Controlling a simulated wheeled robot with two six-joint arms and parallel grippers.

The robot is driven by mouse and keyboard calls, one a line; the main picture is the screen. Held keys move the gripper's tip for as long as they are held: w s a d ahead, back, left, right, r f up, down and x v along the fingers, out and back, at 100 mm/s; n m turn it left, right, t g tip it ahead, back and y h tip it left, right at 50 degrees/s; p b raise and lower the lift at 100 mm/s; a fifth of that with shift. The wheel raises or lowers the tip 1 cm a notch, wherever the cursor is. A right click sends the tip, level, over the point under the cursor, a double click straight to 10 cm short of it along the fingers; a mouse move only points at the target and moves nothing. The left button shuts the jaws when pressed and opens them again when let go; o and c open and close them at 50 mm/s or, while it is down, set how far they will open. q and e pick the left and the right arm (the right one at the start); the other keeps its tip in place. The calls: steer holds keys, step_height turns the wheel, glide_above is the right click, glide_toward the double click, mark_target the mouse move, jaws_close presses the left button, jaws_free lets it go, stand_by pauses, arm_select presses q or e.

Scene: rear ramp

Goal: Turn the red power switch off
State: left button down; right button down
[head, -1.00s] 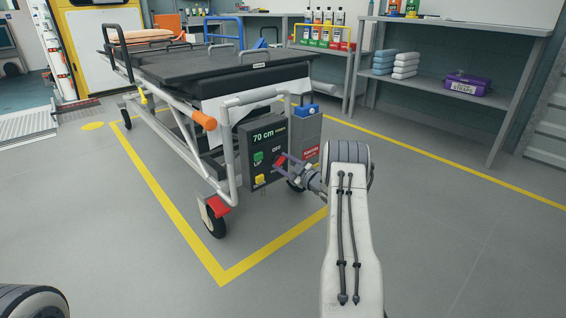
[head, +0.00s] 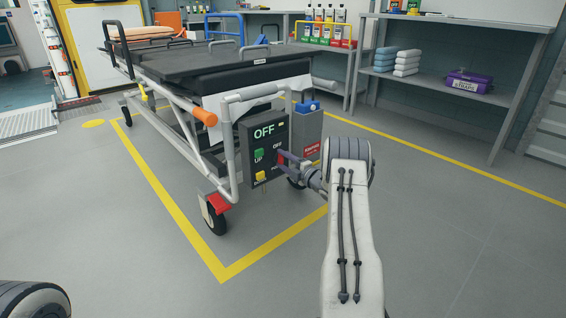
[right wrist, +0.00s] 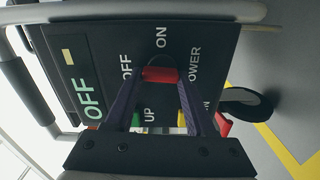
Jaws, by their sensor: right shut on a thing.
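The dark control box (head: 250,165) hangs at the near end of the stretcher, and its display (head: 265,131) reads OFF. The red power switch (right wrist: 160,74) shows in the right wrist view between my purple fingertips, near the OFF, ON and POWER labels. In the head view it (head: 281,160) is mostly hidden by my fingers. My right gripper (right wrist: 159,80) is shut on the red switch; it also shows at the box in the head view (head: 280,157). My left gripper is out of view.
A green UP button (head: 259,154) and a yellow button (head: 260,176) sit beside the switch. A grey box (head: 308,130) stands right of the control box. The stretcher's frame and caster (head: 215,217) are close on the left. Floor to the right is clear.

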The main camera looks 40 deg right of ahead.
steer(key=shift+s+f+n, duration=0.1)
steer(key=shift+n, duration=0.4)
steer(key=shift+c, duration=1.2)
jaws_free()
steer(key=shift+s, duration=0.15)
steer(key=s+p, duration=0.5)
steer(key=s, duration=0.5)
steer(key=shift+d, duration=0.4)
